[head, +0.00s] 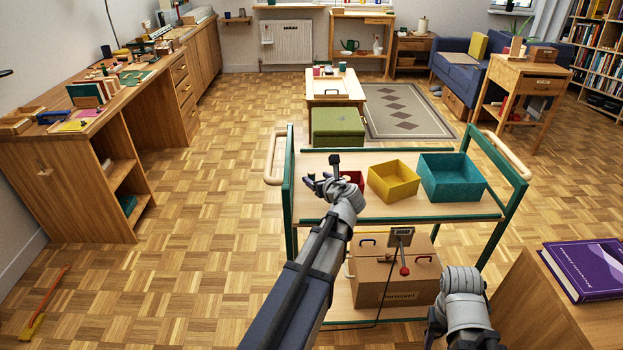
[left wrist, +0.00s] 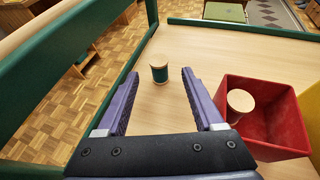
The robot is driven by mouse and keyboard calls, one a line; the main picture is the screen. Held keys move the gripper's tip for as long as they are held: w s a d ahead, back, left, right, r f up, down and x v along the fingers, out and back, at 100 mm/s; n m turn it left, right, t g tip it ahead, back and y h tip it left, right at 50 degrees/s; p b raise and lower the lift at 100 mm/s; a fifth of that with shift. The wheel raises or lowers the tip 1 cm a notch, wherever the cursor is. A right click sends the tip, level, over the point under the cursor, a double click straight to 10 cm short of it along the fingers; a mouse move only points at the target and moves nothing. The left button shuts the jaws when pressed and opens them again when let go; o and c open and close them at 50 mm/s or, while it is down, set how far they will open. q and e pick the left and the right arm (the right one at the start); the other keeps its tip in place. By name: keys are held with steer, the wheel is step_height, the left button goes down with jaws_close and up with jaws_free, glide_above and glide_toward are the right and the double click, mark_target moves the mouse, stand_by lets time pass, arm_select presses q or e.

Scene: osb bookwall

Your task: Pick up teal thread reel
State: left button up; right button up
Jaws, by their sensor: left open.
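In the head view my left gripper (head: 322,184) is over the left part of the cart top, and I cannot make out the reel there. Part of my right arm shows at the lower right; its gripper does not show.
A red box (left wrist: 262,88) holding a round wooden-topped item stands right of the gripper. A yellow box (head: 393,181) and a teal box (head: 451,177) stand further right. The cart's green end frame (left wrist: 146,60) rises on the left. A cardboard box (head: 375,288) sits on the lower shelf.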

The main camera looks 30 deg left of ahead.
mark_target(313, 175)
arm_select(q)
steer(key=b+x, duration=0.1)
steer(key=x, duration=0.2)
steer(key=shift+w+a+f, duration=0.1)
steer(key=shift+w+a, duration=0.05)
steer(key=shift+a, duration=0.1)
jaws_close()
